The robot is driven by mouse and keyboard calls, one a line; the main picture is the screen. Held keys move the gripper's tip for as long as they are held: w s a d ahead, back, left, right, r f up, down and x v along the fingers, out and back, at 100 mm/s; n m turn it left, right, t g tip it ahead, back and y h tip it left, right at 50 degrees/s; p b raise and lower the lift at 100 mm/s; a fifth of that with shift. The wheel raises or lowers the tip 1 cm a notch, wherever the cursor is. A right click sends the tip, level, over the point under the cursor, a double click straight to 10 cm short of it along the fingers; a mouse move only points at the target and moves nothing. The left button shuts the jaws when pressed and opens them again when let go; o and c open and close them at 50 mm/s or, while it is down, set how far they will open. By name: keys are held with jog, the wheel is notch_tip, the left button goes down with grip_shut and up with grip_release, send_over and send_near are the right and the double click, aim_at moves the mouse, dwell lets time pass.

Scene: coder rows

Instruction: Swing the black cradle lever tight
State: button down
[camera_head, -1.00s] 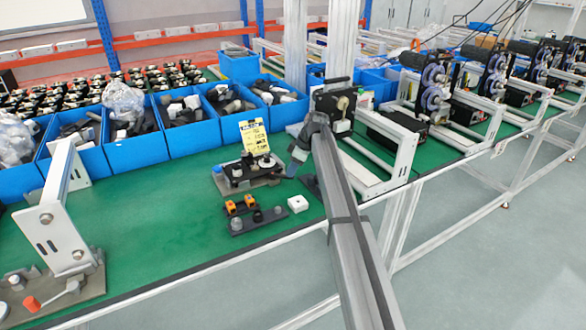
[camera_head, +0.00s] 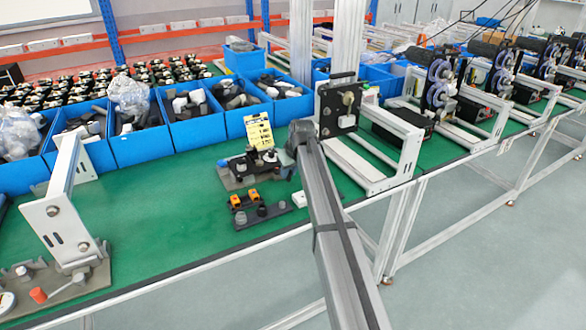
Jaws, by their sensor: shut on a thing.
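A grey cradle fixture (camera_head: 238,178) stands on the green bench top, with a yellow card upright behind it. Its dark upper parts, with the black cradle lever (camera_head: 268,157) among them, are small and hard to separate. My arm comes in from the bottom right, and its end stands just right of the fixture. My gripper (camera_head: 286,166) points down at the fixture's right side and is shut on the black lever. The fingertips and the exact grip are small and partly hidden by my wrist.
A dark block with orange parts (camera_head: 245,203) lies in front of the fixture. A white block (camera_head: 300,198) is partly behind my arm. Blue bins (camera_head: 195,132) line the back. A white bracket (camera_head: 62,215) stands left; green bench between is clear.

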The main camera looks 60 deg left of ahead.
jog(key=s+m, duration=0.1)
jog(key=m, duration=0.1)
jog(key=s+m+t, duration=0.1)
jog(key=shift+s+m, duration=0.25)
jog(key=shift+m, duration=0.15)
jog(key=shift+s+a+m+t+h, duration=0.25)
jog(key=shift+s+m+t, duration=0.3)
jog(key=shift+m, duration=0.4)
jog(key=shift+s+a+m+t+h, duration=0.3)
jog(key=shift+s+m, duration=0.3)
jog(key=shift+m, duration=0.35)
jog(key=c, duration=0.9)
grip_release()
jog(key=shift+c, duration=0.2)
jog(key=v, duration=1.4)
jog(key=shift+s+f, duration=0.1)
jog(key=shift+f, duration=0.05)
